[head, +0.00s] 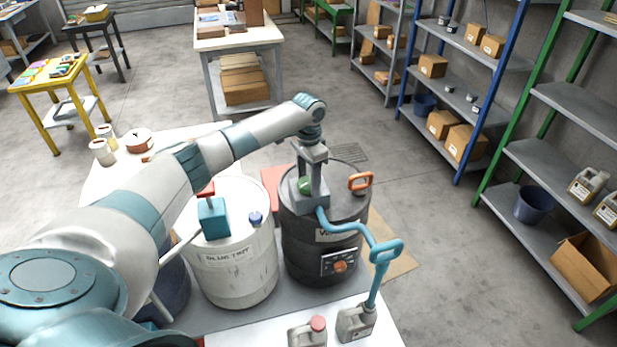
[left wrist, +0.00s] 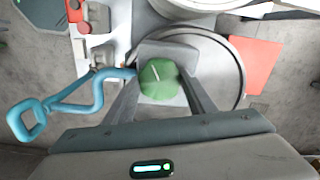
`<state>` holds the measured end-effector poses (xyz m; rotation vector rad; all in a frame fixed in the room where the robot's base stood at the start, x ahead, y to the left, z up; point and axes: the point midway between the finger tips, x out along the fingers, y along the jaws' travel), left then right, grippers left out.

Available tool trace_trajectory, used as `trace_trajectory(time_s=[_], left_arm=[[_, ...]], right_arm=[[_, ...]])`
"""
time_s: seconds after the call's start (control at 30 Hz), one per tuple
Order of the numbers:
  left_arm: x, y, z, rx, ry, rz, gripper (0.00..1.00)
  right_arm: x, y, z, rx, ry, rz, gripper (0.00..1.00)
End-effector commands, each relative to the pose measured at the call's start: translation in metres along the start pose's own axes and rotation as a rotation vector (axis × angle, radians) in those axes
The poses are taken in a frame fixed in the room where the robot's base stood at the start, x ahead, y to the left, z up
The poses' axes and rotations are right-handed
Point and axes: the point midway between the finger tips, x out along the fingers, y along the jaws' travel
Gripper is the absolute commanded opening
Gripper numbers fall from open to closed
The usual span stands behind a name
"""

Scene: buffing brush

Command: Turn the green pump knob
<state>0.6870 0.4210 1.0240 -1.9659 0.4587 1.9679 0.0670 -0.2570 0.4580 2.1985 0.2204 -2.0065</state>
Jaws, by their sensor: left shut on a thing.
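The green pump knob (head: 305,186) sits on a grey pump block (head: 312,207) on top of the dark drum (head: 315,250). In the left wrist view the round green knob (left wrist: 160,80) has a pale line across its top. My left gripper (head: 307,180) reaches down from above and is shut on the knob, with one finger on each side of it. The fingers partly hide the knob in the head view. A blue hose (head: 352,231) runs from the pump block to a blue loop handle and a grey jug (head: 356,322). My right gripper is not in view.
A white drum (head: 235,265) with a teal pump block (head: 213,218) stands left of the dark drum. An orange handle (head: 360,181) stands on the dark drum's lid. Another grey jug (head: 307,334) stands at the front.

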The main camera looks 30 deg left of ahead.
Motion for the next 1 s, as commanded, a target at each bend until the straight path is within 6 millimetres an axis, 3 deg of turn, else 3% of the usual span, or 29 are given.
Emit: trace_trajectory(time_s=[0.4, 1.0], left_arm=[[-0.0021, 0.0002, -0.0006, 0.393, 0.002, -0.001, 0.28], [-0.0016, 0.0005, -0.0003, 0.964, 0.002, -0.003, 0.28]], right_arm=[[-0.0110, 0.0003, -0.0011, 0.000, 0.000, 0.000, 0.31], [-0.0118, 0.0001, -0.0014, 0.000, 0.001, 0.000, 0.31]])
